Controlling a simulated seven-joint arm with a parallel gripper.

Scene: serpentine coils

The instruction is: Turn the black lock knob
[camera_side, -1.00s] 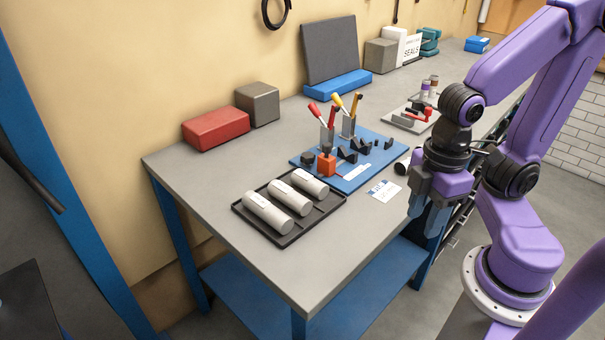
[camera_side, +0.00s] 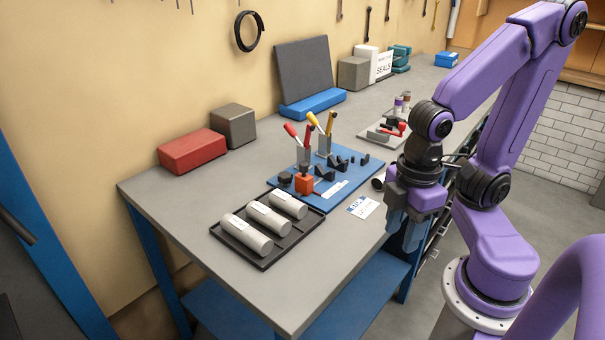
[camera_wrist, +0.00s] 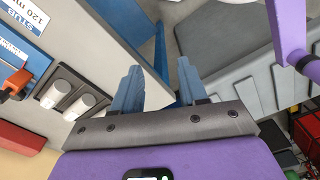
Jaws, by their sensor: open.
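An orange block (camera_side: 304,184) with a small black part (camera_side: 304,168) on top stands at the near end of the blue fixture board (camera_side: 345,187). A dark, rounded piece (camera_side: 285,178) sits just left of it. I cannot tell which black part is the lock knob. My gripper (camera_side: 402,236) is open and empty, pointing down beside the table's right edge, well apart from the board. In the wrist view, both fingers (camera_wrist: 158,70) show with nothing between them; the orange block (camera_wrist: 15,84) is at the far left, partly cut off.
A black tray (camera_side: 262,262) with three pale cylinders lies in front of the board. Red- and yellow-handled levers (camera_side: 291,133) rise from the board. A white label card (camera_side: 363,207) lies between board and gripper. Red (camera_side: 192,151) and grey boxes stand behind.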

